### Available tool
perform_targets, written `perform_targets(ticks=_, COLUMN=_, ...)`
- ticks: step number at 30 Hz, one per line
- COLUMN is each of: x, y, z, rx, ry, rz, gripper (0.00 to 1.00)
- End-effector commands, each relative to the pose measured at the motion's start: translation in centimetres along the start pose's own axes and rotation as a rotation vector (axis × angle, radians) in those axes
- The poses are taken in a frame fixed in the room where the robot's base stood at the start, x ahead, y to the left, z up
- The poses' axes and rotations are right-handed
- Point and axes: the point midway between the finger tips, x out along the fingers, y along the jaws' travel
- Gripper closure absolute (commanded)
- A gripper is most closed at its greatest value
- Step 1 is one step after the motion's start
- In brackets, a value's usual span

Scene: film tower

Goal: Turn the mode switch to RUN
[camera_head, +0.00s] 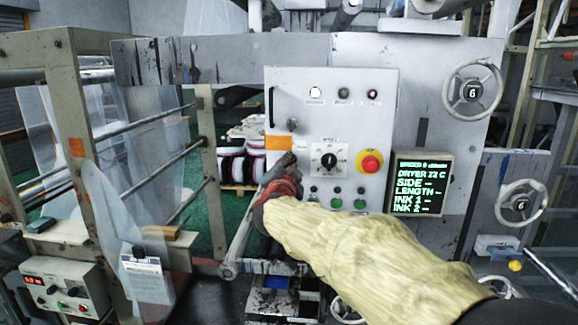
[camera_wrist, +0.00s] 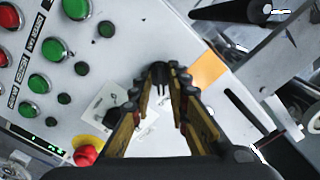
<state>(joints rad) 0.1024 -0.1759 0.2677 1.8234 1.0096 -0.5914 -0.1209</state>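My gripper (camera_wrist: 164,88) is at the front of the white control panel (camera_head: 300,85), at its lower left below the orange label (camera_head: 278,142). In the wrist view its fingers stand apart with panel showing between them. A small black knob-like part (camera_wrist: 159,72) shows between the fingertips; it may be the mode switch, but its lettering and position cannot be read. I cannot tell whether the fingers touch it. In the head view my gripper hides that spot. A black rotary dial (camera_head: 330,160) on a white plate sits just to the right.
A red emergency button (camera_head: 370,162) on yellow sits right of the dial. Several green buttons (camera_head: 335,203) line the panel's lower part. A screen (camera_head: 420,182) with green text stands to the right. A black handle (camera_head: 271,107) runs down the panel's left edge.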

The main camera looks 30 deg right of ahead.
Motion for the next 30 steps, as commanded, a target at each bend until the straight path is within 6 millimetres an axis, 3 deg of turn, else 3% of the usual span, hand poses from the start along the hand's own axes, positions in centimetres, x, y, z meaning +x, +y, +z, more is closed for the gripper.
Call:
perform_targets(ticks=3, x=0.0, y=0.0, z=0.0, rx=0.000, ry=0.000, rz=0.000, gripper=0.74)
perform_targets(ticks=14, x=-0.4, y=-0.1, z=-0.1, rx=0.000, ry=0.001, rz=-0.001, gripper=0.74)
perform_targets(ticks=19, x=-2.6, y=-0.2, z=0.0, rx=0.000, ry=0.000, rz=-0.003, gripper=0.74)
perform_targets(ticks=30, x=-9.8, y=-0.1, z=0.0, rx=0.000, ry=0.000, rz=-0.003, gripper=0.74)
